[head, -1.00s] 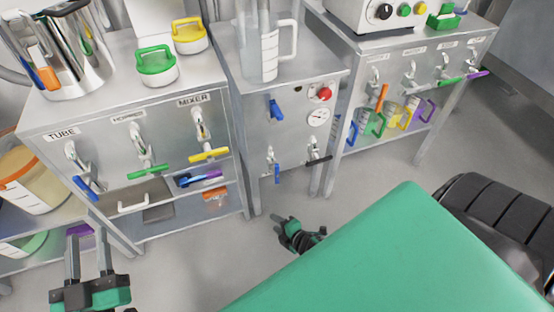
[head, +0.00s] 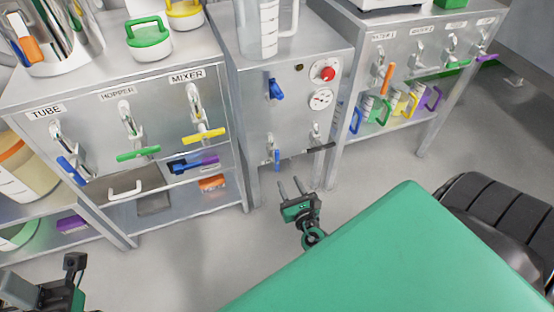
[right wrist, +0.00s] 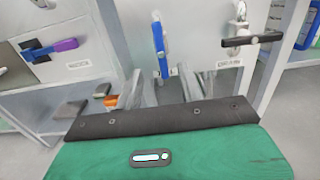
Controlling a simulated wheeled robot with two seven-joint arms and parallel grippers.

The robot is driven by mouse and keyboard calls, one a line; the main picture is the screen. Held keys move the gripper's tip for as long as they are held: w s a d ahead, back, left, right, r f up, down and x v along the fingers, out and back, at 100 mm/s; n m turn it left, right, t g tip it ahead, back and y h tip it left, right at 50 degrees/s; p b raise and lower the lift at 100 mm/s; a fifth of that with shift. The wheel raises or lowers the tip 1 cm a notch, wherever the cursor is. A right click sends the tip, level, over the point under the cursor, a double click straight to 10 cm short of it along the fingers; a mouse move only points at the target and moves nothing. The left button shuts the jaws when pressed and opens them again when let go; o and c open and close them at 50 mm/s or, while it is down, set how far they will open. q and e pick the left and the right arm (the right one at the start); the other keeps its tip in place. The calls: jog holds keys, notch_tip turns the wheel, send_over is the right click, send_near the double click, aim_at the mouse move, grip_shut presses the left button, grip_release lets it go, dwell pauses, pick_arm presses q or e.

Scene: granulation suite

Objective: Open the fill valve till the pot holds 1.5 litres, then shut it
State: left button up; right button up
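The clear graduated vessel (head: 268,28) stands upright on the middle steel cabinet, its top cut off; no fill level is readable. On the cabinet front are an upper blue lever (head: 276,89), a lower blue lever (head: 277,160) pointing down, and a black lever (head: 321,148) lying sideways. The lower blue lever (right wrist: 160,48) and black lever (right wrist: 252,40) also show in the right wrist view. I cannot read which is the fill valve. My right gripper (head: 290,187) is open and empty, below and apart from the levers. My left gripper (head: 62,278) is partly cut off at bottom left.
A red button (head: 327,74) and a dial gauge (head: 320,98) sit on the middle cabinet. The left cabinet has TUBE, HOPPER and MIXER taps with blue, green (head: 138,153) and yellow (head: 204,136) levers. Coloured-handled jugs stand on the right shelf. The floor ahead is clear.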

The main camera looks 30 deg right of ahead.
aim_at(278, 160)
jog(key=b+x, duration=0.1)
jog(key=x, duration=1)
jog(key=shift+w+b, duration=0.25)
jog(key=shift+b, duration=0.15)
grip_shut()
